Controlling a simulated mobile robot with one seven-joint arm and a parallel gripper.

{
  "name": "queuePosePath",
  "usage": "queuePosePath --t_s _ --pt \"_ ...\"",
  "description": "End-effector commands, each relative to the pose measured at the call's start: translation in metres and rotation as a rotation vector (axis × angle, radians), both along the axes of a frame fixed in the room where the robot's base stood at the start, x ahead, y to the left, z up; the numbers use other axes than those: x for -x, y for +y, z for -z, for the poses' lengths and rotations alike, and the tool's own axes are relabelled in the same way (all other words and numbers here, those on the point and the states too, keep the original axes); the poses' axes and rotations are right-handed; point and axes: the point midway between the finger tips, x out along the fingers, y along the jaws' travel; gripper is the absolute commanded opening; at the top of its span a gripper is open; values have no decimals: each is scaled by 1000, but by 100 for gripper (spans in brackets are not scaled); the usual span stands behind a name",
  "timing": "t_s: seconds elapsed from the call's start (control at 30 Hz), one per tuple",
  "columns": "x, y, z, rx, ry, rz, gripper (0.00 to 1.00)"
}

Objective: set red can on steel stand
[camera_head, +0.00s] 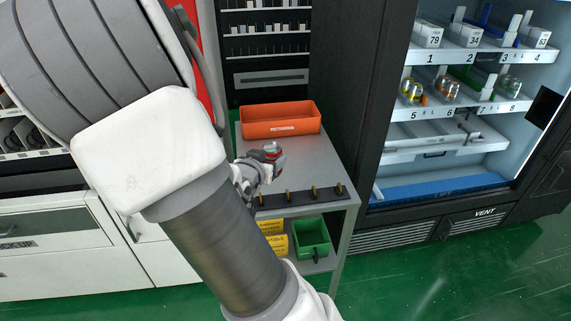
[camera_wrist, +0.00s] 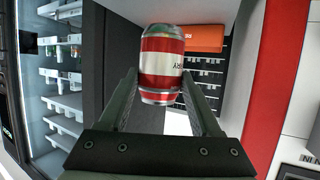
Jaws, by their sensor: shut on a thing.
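The red can (camera_head: 272,148), with a silver top, is in my gripper (camera_head: 260,168) at the left part of the steel stand (camera_head: 316,160). In the wrist view the red-and-white can (camera_wrist: 161,62) sits between the two fingers of my gripper (camera_wrist: 160,76), which are shut on its sides. The can looks upright in the head view. Whether its base touches the stand's top cannot be told. My arm hides the stand's left front part.
An orange bin (camera_head: 280,119) stands at the back of the stand. A dark strip with several pegs (camera_head: 300,196) runs along its front edge. A green bin (camera_head: 311,238) and yellow boxes (camera_head: 272,236) are below. The vending cabinet (camera_head: 455,145) stands right. The stand's right middle is clear.

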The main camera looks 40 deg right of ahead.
Motion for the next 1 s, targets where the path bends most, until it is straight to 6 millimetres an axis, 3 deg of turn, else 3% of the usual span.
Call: queuePosePath --t_s 0.17,0.4,0.6,0.77,1.0 --pt "-15 -14 19 4 1 15 0" --pt "-64 -42 51 4 0 13 0" --pt "-92 -57 68 1 -1 12 0" --pt "-98 -60 74 0 -1 11 0" --pt "-98 -60 107 1 1 11 0"
